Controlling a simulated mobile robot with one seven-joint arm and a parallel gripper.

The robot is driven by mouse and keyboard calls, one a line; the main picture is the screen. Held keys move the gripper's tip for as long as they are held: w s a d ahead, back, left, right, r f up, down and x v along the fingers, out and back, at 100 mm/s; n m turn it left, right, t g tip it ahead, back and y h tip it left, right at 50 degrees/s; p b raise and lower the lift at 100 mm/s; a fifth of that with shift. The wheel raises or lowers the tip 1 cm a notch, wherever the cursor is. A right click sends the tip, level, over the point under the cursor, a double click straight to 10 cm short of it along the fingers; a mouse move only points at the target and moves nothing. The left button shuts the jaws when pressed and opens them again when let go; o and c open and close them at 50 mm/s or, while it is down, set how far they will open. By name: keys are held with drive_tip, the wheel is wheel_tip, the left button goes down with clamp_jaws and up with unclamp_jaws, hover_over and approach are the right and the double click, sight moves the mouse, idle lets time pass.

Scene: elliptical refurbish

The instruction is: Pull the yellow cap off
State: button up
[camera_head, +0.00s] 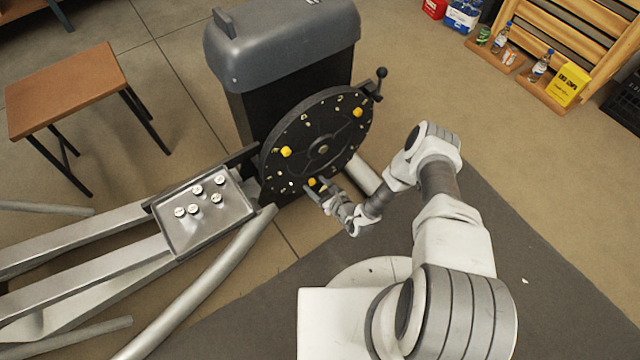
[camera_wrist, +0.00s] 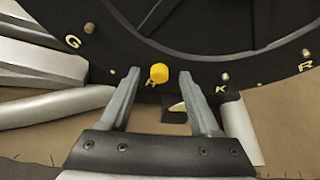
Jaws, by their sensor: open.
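A black disc (camera_head: 338,130) with letters and small pegs around its rim stands tilted in front of a dark bin. Three yellow caps sit on it: one at the upper right (camera_head: 358,112), one at the left (camera_head: 286,151) and one at the bottom (camera_head: 312,182). In the wrist view the bottom yellow cap (camera_wrist: 159,73) shows between my fingertips and a little beyond them, beside a partly covered letter. My gripper (camera_wrist: 157,75) is open and empty, with one finger on each side of that cap. I cannot tell whether a finger touches it.
A metal tray (camera_head: 225,222) with several white round pieces lies on a silver frame left of the disc. A crank handle (camera_head: 376,82) sticks out at the disc's upper right. A grey-lidded bin (camera_head: 280,50) stands behind. A brown stool (camera_head: 65,88) is at the left.

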drive_tip(key=shift+w+a+f, duration=0.1)
drive_tip(key=shift+w+a, duration=0.05)
clamp_jaws()
idle(0.7)
idle(1.6)
